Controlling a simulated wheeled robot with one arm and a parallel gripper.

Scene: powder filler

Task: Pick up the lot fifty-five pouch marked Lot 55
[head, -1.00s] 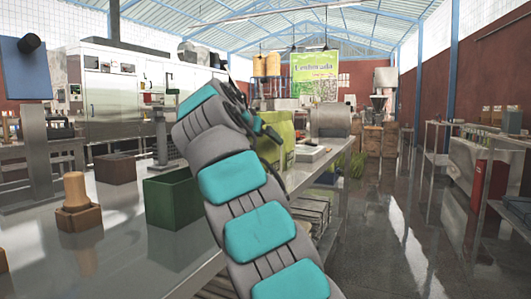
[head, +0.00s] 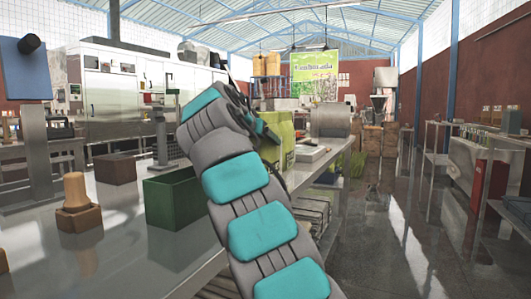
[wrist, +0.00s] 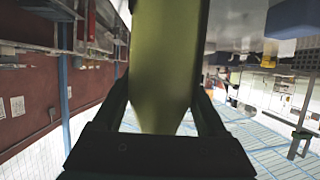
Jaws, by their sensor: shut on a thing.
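A yellow-green pouch (wrist: 160,60) fills the middle of the wrist view, between the two fingers of my gripper (wrist: 160,98). My gripper is shut on it. No lot mark is readable on the side that shows. In the head view, my arm hides most of the gripper, and the yellow-green pouch (head: 284,136) shows just right of it, above the far part of the long bench. I cannot tell from the head view whether its base touches the bench.
The long grey bench (head: 130,225) carries a green open box (head: 172,200), a brown block with a wooden knob (head: 78,205) and a brown box (head: 115,170). The floor aisle (head: 375,230) at right is clear.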

